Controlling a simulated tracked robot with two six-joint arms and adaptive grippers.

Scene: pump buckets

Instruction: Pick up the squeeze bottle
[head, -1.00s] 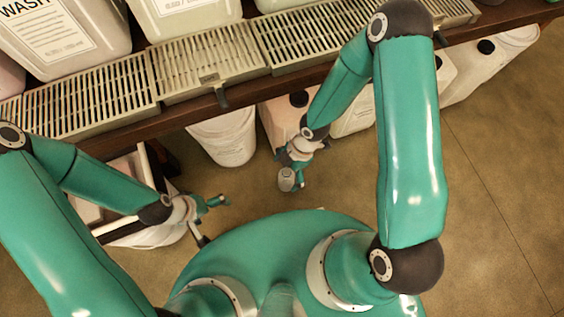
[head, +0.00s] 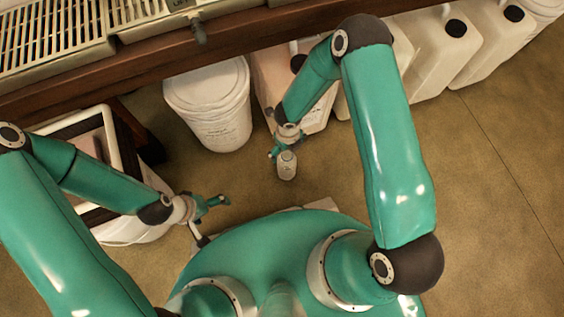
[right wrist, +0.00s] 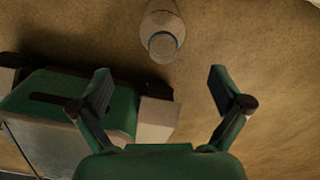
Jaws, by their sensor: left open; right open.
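The squeeze bottle, a small pale bottle (head: 287,166), shows at the tip of my right gripper in the head view. In the right wrist view the bottle (right wrist: 163,28) is at the top centre, with a blue ring around its narrower end. My right gripper (right wrist: 160,82) is open there, and the bottle lies beyond its two fingertips, not between them. In the head view my right gripper (head: 279,150) partly overlaps the bottle, so I cannot tell whether they touch. My left gripper (head: 213,205) is open and empty, to the left.
A dark wooden shelf edge (head: 150,72) with slatted grates runs across the top. Below it stand a white lidded bucket (head: 212,112) and several pale canisters (head: 433,62) with black caps. A white-rimmed bin (head: 112,120) is at the left. Brown floor (head: 500,250) is clear at the right.

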